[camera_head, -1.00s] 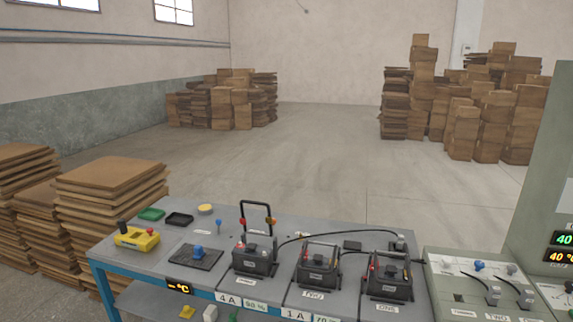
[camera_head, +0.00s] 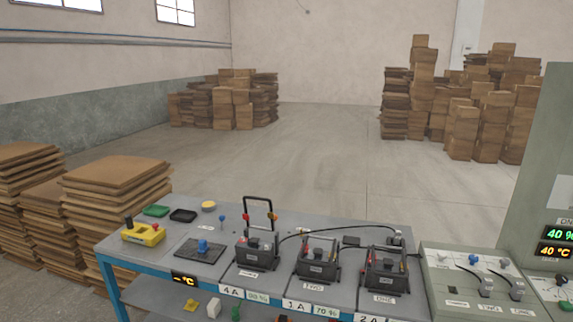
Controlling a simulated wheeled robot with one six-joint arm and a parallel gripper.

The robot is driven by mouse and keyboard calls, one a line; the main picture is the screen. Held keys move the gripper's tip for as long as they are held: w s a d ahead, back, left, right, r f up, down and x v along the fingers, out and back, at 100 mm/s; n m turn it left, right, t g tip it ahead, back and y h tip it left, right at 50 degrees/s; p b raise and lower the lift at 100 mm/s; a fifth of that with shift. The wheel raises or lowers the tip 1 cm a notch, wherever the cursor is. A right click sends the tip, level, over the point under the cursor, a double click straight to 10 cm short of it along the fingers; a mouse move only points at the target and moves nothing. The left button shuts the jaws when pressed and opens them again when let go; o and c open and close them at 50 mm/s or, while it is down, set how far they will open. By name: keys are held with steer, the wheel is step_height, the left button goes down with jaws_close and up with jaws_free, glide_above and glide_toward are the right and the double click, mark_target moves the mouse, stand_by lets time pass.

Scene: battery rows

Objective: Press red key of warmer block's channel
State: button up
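Black battery blocks stand in a row on the grey bench: a left one (camera_head: 256,253), a middle one (camera_head: 317,262) with a tag reading TWO, and a right one (camera_head: 386,269) with a tag reading ONE. The left block's tag is too small to read. A tall grey-green panel (camera_head: 532,190) at the right edge carries a green display (camera_head: 562,234) reading 40 % and an orange display (camera_head: 555,251) reading 40 °C. The rest of the panel is cut off by the frame. No red key can be made out on it. My gripper is not in view.
A pale console (camera_head: 452,281) with plugged cables adjoins the bench. A blue knob on a black plate (camera_head: 200,252) and a yellow box (camera_head: 143,234) are at the bench's left. Flat cardboard stacks (camera_head: 117,175) stand left of it.

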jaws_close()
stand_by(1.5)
